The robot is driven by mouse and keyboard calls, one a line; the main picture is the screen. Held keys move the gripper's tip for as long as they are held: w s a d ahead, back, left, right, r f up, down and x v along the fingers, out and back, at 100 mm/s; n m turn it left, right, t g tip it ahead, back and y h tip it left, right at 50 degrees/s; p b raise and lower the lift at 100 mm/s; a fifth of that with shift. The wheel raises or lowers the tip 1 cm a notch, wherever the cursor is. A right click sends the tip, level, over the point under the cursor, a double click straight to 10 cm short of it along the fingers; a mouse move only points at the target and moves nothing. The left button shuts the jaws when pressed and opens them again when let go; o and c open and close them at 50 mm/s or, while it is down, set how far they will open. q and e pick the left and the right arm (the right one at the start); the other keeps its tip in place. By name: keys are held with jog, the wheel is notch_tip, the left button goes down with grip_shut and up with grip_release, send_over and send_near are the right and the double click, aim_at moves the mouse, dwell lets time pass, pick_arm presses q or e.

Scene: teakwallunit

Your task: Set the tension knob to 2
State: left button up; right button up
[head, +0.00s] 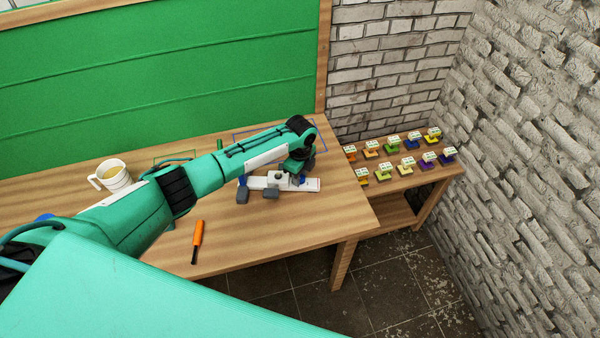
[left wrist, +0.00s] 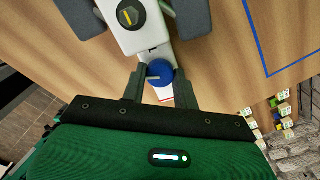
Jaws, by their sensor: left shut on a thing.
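A white device (head: 262,183) with grey pads lies on the wooden table under my left gripper (head: 298,176). In the left wrist view, the device (left wrist: 146,40) carries a round black dial (left wrist: 130,14) with a yellowish mark. A round blue knob (left wrist: 160,73) sits at its near end. My left gripper (left wrist: 160,88) has one finger on each side of the blue knob and is shut on it. No scale numbers can be read, so the knob's setting cannot be told. My right gripper does not show.
A white mug (head: 112,176) stands at the left on the table (head: 240,245). An orange-handled tool (head: 197,240) lies near the front edge. A lower side table (head: 402,181) holds several small coloured items. A brick wall (head: 530,150) stands at the right.

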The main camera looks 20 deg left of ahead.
pick_arm(q)
jog(key=shift+n, duration=0.7)
jog(key=o, duration=0.7)
jog(key=shift+r, duration=0.1)
notch_tip(320, 180, up, 14)
jog(key=b, duration=0.3)
